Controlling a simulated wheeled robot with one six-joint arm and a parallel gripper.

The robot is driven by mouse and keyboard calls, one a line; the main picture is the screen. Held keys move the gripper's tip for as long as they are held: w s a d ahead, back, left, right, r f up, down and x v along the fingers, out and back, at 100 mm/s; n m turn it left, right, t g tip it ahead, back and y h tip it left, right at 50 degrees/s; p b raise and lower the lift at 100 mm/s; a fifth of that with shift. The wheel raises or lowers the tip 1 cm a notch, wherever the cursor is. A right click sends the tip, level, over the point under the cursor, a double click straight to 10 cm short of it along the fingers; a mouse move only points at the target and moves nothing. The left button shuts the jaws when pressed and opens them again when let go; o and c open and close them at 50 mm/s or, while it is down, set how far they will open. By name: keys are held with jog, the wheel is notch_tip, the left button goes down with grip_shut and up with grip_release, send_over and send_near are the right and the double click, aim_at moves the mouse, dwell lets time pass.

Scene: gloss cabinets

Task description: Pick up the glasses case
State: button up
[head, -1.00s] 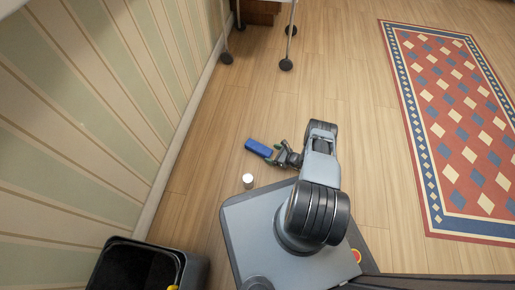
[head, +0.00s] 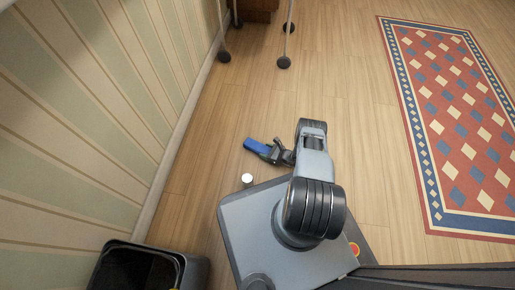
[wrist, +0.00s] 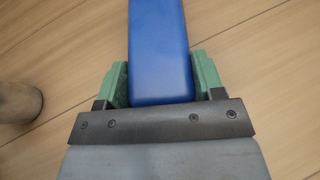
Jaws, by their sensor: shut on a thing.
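The glasses case is a blue, long box (head: 256,146) on the left of my arm in the head view. It also shows in the wrist view (wrist: 160,50), reaching from the top edge down between the green fingers. My gripper (head: 270,153) is shut on its near end, with one finger (wrist: 208,75) on each side. The far end of the case is out of the wrist view. I cannot tell whether the case touches the floor.
A small white cylinder (head: 248,179) stands on the wooden floor beside my base. A black bin (head: 150,268) is at the lower left by the striped wall (head: 90,120). A patterned rug (head: 460,120) lies at the right. Thin furniture legs (head: 287,40) stand at the top.

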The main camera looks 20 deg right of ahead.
jog(key=shift+c, duration=0.5)
jog(key=shift+r, duration=0.1)
